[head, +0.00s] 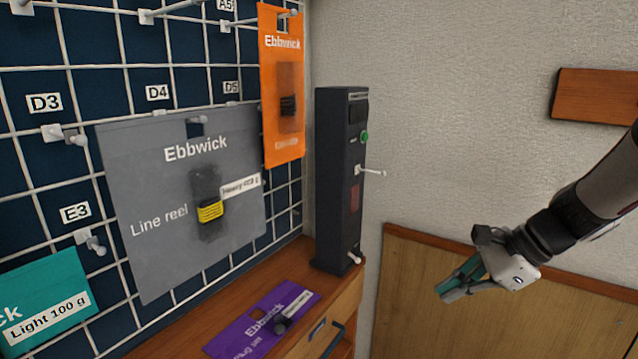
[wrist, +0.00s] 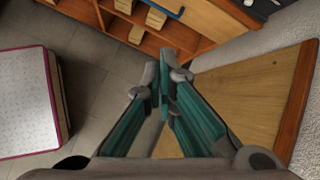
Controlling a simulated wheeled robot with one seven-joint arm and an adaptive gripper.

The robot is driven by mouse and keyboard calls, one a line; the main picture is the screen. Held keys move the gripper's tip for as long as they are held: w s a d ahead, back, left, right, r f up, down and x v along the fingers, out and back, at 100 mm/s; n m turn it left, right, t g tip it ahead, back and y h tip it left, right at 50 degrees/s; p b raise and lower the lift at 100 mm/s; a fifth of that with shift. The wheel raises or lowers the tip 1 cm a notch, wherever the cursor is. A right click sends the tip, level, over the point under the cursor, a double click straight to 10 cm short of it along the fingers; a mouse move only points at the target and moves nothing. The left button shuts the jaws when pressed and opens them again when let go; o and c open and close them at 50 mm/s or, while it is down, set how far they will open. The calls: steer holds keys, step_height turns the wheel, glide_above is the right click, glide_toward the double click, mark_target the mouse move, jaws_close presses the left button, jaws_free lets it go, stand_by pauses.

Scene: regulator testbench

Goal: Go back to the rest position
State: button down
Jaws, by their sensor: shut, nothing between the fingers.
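My gripper (head: 458,284) is at the right of the head view, in front of the wooden panel and well apart from the pegboard and the bench. Its fingers point left and down. In the wrist view my gripper (wrist: 164,85) is shut, with the fingertips together and nothing between them. Below the fingers are the floor, the wooden panel and the front of the wooden cabinet.
A wire pegboard (head: 25,165) holds grey, orange and teal packs. A purple pack (head: 262,320) lies on the wooden cabinet top beside a dark upright tester (head: 333,190) with pegs. A white-topped box (wrist: 25,100) stands on the tiled floor (wrist: 90,70).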

steer(key=s+a+r+n+h+p, duration=0.1)
steer(key=s+a+r+n+p, duration=0.15)
steer(key=s+r, duration=0.25)
steer(key=s+a+r+n+g+h+p, duration=0.1)
steer(key=s+r+n+p, duration=0.2)
steer(key=s+r+n, duration=0.15)
steer(key=s+a+r+n+h+p, duration=0.1)
steer(key=s+a+r+n+p, duration=0.15)
steer(key=s+r, duration=0.3)
steer(key=s+r+n+t+h+p, duration=0.1)
steer(key=s+r+n+p, duration=0.4)
steer(key=s, duration=0.2)
steer(key=s+d+r+n+h+p, duration=0.1)
steer(key=s+r+n+p, duration=0.3)
steer(key=s, duration=0.4)
step_height(320, 180, up, 2)
steer(key=shift+s+d+n+t+h+p, duration=0.15)
steer(key=shift+d+n+t+h+p, duration=0.25)
steer(key=shift+h, duration=0.4)
steer(key=shift+a, duration=0.1)
